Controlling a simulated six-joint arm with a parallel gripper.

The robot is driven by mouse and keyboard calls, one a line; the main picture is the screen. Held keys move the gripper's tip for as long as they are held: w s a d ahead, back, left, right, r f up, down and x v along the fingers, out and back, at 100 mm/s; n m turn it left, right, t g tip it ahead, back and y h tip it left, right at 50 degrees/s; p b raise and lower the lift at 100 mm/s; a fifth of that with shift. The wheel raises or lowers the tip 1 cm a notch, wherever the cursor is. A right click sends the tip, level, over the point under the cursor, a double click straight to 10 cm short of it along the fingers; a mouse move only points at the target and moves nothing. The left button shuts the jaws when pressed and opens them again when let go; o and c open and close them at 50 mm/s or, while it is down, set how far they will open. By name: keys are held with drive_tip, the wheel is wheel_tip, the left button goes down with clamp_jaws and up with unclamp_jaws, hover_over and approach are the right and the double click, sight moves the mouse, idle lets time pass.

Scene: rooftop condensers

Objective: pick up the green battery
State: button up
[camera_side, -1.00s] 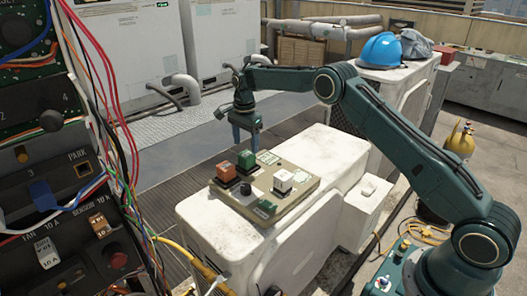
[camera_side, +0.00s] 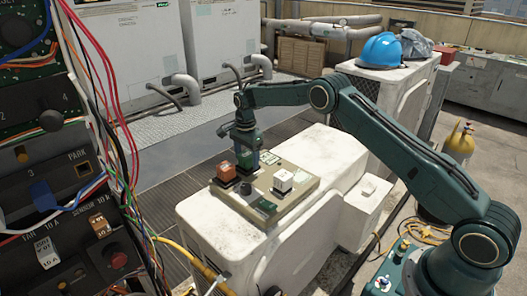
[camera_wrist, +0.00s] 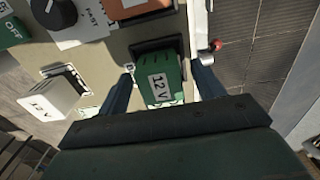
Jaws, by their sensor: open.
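The green battery (camera_side: 244,160), a block, stands in a dark socket on the tan panel (camera_side: 226,200). In the wrist view the green battery (camera_wrist: 160,82) shows a white label reading 12 V. My gripper (camera_wrist: 161,72) is open, with one blue finger on each side of the battery. A small gap shows on the left; on the right I cannot tell whether the finger touches. In the side view my gripper (camera_side: 247,150) points down right at the battery, and its fingers partly hide it.
An orange block (camera_side: 226,172), a white block (camera_side: 283,180), a black knob (camera_side: 246,189) and a green OFF piece (camera_side: 267,206) sit close by on the panel. The panel lies on a white condenser unit (camera_side: 330,150). Wires hang in the left foreground.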

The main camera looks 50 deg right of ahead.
sight(247, 154)
idle(0.4)
drive_tip(key=c, duration=1.2)
drive_tip(key=shift+r, duration=0.15)
wheel_tip(247, 154, up, 20)
idle(0.6)
